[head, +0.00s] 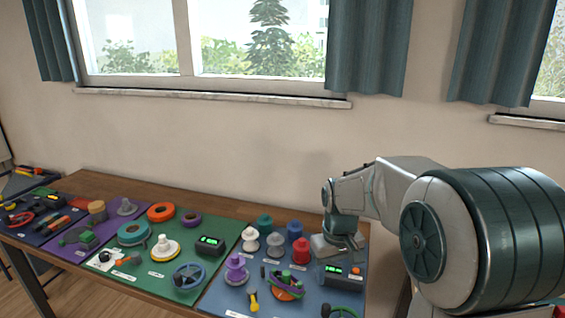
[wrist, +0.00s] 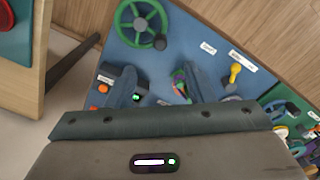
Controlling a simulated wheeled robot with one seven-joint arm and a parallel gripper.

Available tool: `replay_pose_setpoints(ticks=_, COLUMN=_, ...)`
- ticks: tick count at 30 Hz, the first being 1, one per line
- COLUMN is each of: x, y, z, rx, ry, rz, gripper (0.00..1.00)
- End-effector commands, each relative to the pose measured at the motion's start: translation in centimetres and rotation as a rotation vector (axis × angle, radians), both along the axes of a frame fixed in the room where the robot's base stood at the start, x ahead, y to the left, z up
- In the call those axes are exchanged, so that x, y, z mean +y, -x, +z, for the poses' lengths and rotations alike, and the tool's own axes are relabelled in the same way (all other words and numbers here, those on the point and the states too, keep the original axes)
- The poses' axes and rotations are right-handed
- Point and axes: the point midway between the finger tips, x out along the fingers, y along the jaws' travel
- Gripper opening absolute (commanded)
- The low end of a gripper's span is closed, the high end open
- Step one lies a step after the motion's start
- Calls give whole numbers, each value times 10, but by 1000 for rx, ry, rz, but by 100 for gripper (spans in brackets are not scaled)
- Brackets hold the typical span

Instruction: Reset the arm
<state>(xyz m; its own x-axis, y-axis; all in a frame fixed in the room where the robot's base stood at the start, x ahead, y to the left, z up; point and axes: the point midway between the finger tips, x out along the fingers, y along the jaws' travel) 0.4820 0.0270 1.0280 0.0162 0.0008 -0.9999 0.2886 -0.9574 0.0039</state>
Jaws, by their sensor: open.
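My gripper (head: 345,247) hangs over the right part of the blue mat (head: 222,292), at the end of my arm on the right. In the wrist view my gripper (wrist: 166,80) shows its two fingers spread apart with nothing held between them. A small braided bundle of purple, green and orange (head: 286,284) lies on the blue mat, to the left of and below the gripper in the head view. It shows partly in the wrist view (wrist: 179,84), where a finger and the gripper body hide the rest.
Coloured spools, including a red one (head: 301,251) and a white one (head: 250,239), stand close left of the gripper. A dark box with a green display (head: 340,272) sits just below it. A green handwheel (wrist: 140,22) and yellow tool (wrist: 235,72) lie on the mat. The wall is behind.

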Motion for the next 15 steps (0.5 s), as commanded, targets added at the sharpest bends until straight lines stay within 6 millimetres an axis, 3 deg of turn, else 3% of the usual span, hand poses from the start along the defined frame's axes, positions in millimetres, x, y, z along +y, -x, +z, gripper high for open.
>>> replay_pose_setpoints(ticks=6, x=-10, y=57, z=32, rx=-77, ry=-2, rz=-83, gripper=48)
replay_pose_setpoints(ticks=15, x=-21, y=140, z=48, rx=-178, ry=-19, rz=-207, gripper=48)
